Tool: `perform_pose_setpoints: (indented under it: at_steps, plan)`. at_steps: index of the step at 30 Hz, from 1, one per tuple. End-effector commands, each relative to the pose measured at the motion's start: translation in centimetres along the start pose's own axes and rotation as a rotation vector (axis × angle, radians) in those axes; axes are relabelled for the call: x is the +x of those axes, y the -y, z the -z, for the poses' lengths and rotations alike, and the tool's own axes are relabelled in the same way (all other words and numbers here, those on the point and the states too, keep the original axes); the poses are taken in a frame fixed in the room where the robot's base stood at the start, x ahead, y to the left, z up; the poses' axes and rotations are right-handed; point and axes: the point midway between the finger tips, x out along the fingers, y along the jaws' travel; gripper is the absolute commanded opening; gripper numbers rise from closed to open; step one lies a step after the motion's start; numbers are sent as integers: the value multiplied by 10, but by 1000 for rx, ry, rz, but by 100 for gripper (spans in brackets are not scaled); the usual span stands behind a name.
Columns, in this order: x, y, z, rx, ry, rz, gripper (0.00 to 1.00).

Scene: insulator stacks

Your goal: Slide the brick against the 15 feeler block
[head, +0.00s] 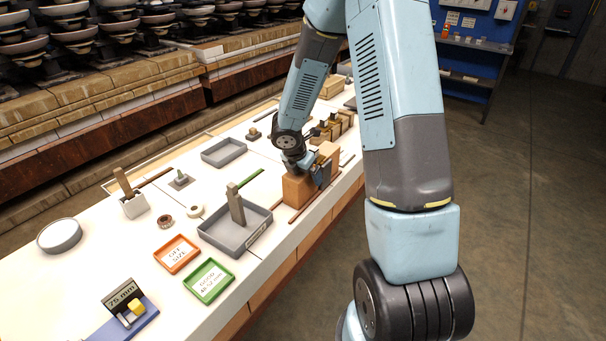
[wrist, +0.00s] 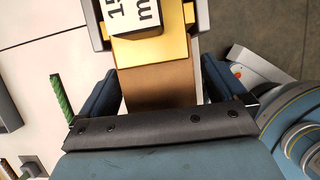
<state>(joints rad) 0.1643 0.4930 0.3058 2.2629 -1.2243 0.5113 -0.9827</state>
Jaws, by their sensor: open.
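A tan-brown brick-like block (head: 297,190) stands near the table's front edge in the head view. A paler tan face (head: 330,152) shows just behind my gripper (head: 321,173); I cannot tell whether it is the same body. My gripper is low over the blocks, fingers pointing down. In the wrist view its fingers are apart, either side of a brown face (wrist: 158,87). Beyond that is a yellow block (wrist: 152,48) with a white label reading "15 m", partly cut off, likely the 15 feeler block. Contact between brick and feeler block is hidden.
Several small yellow and dark blocks (head: 342,120) stand farther back. In front are a grey tray (head: 212,238) with an upright grey bar, a green tray (head: 209,281), an orange tray (head: 177,254) and a 75 mm gauge (head: 122,295). A thin reddish strip (head: 306,205) lies along the front edge.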

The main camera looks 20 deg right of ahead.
Motion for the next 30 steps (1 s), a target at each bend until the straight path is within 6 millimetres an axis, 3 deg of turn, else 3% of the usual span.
perform_pose_setpoints:
  at_steps: [9,30]
  plan:
    - [2,0,0,1,0,0,96]
    - [2,1,0,2,0,1,29]
